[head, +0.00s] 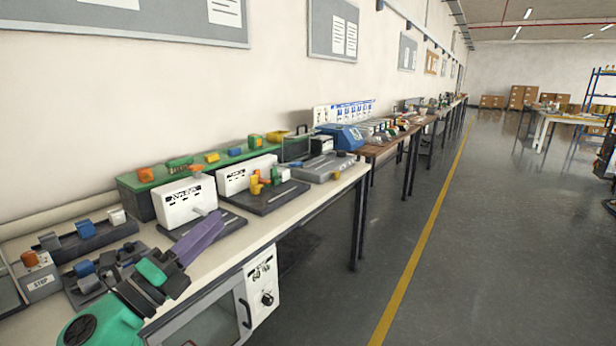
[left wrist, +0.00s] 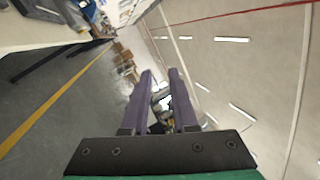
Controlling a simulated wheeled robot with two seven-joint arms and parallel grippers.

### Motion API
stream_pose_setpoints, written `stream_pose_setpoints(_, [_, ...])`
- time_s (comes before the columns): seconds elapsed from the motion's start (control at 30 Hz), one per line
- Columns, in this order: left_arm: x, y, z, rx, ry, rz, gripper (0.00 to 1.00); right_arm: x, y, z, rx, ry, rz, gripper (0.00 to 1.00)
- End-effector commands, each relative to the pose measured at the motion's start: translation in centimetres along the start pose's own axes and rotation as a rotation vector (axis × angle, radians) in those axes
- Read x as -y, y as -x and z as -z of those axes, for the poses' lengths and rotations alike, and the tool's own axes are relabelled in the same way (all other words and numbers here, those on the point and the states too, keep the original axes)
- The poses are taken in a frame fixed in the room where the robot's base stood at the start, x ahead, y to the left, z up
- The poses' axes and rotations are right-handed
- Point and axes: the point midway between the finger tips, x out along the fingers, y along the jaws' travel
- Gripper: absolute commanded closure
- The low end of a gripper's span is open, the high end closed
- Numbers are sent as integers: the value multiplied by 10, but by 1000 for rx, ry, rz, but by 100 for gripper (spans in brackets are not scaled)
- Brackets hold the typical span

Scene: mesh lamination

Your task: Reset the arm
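My left gripper (head: 213,220) shows in the head view at the lower left, in front of the near bench. Its green and black arm comes in from the bottom edge. In the left wrist view, the two purple fingers of my left gripper (left wrist: 160,73) stand apart with a gap between them. Nothing is held between them. The wrist is tilted, so that view shows the ceiling, floor and far room. My right gripper is in neither view.
The near bench (head: 272,228) carries white boxes (head: 184,201), a green case (head: 135,198) and small coloured parts. A cabinet with a knob (head: 262,284) sits below its front. More benches line the wall. The aisle floor with a yellow line (head: 421,243) is clear.

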Motion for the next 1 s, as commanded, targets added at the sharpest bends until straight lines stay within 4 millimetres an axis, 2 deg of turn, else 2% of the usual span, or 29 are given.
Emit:
stream_pose_setpoints(0.03, [-20,13,-17,170,198,-31,73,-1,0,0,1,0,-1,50])
stream_pose_setpoints(0.07, [-36,24,-29,280,321,-62,73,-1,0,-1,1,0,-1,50])
stream_pose_setpoints(0.1, [-63,43,-40,426,481,-118,73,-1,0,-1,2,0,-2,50])
stream_pose_setpoints(0.17, [-109,79,-44,629,704,-226,73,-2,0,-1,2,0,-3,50])
stream_pose_setpoints(0.2, [-137,103,-39,745,828,-303,73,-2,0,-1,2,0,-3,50])
stream_pose_setpoints(0.23, [-156,121,-32,823,911,-362,73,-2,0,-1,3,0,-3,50])
stream_pose_setpoints(0.3, [-190,160,-10,973,1070,-495,73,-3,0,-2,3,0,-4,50])
stream_pose_setpoints(0.33, [-202,175,1,1027,1126,-548,73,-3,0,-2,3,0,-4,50])
stream_pose_setpoints(0.4, [-221,206,27,1131,1234,-666,73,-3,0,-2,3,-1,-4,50])
stream_pose_setpoints(0.5, [-238,242,64,1248,1354,-819,73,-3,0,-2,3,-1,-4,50])
stream_pose_setpoints(0.7, [-244,301,133,1416,1522,-1106,73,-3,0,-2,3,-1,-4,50])
stream_pose_setpoints(0.8, [-244,321,161,1473,1574,-1229,73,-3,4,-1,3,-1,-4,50])
stream_pose_setpoints(1.0, [-301,331,174,1485,1552,-1260,73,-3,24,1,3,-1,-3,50])
